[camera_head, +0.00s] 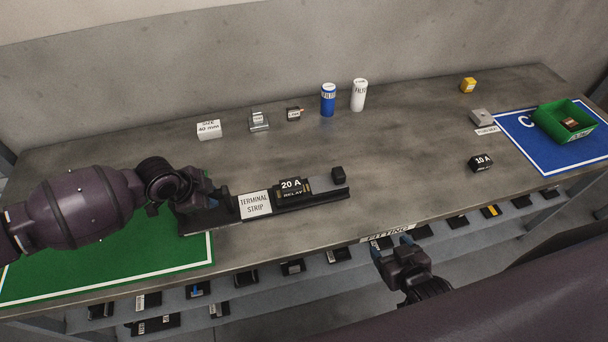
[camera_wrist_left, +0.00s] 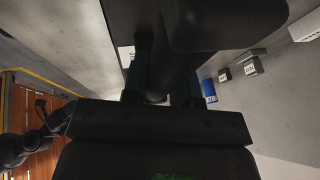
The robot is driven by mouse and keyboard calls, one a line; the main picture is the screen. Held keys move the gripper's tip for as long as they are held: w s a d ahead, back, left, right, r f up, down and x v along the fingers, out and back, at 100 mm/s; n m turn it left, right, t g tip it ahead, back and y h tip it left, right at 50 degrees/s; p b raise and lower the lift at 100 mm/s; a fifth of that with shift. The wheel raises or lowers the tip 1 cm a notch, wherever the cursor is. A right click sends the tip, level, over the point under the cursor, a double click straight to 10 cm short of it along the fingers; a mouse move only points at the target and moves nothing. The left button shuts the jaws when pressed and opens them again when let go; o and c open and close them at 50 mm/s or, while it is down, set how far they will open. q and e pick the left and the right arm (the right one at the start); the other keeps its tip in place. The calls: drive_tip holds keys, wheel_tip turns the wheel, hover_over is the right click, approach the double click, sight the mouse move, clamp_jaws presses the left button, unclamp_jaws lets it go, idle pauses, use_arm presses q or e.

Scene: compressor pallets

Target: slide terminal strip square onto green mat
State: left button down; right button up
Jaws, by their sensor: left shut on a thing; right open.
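The terminal strip (camera_head: 325,192) is a long dark bar with a white "TERMINAL STRIP" label and a black "20 A RELAY" block on it. My left gripper (camera_head: 212,200) is shut on the strip's left end; the arm hides part of that end and of the mat. In the left wrist view the fingers (camera_wrist_left: 162,85) close around a dark part, mostly in shadow. My right gripper (camera_head: 392,250) is open and empty beyond the table's front edge.
Along the back stand a "SIZE 40 mm" block (camera_head: 209,130), small parts, a blue can (camera_head: 328,100) and a white can (camera_head: 358,95). A "10 A" block (camera_head: 481,163) and a blue mat (camera_head: 530,150) with a green bin (camera_head: 548,121) are at right. A shelf with several parts lies below.

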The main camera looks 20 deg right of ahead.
use_arm(q)
drive_tip(key=shift+s+a+f, duration=0.2)
drive_tip(key=shift+a+f, duration=0.05)
drive_tip(key=shift+f, duration=0.15)
drive_tip(key=c, duration=0.9)
unclamp_jaws()
drive_tip(key=shift+w, duration=0.1)
drive_tip(key=shift+c, duration=0.2)
drive_tip(key=shift+o, duration=0.6)
drive_tip(key=shift+r, duration=0.1)
drive_tip(key=shift+d+r, duration=0.15)
drive_tip(key=v, duration=1.2)
drive_tip(key=shift+w, duration=0.1)
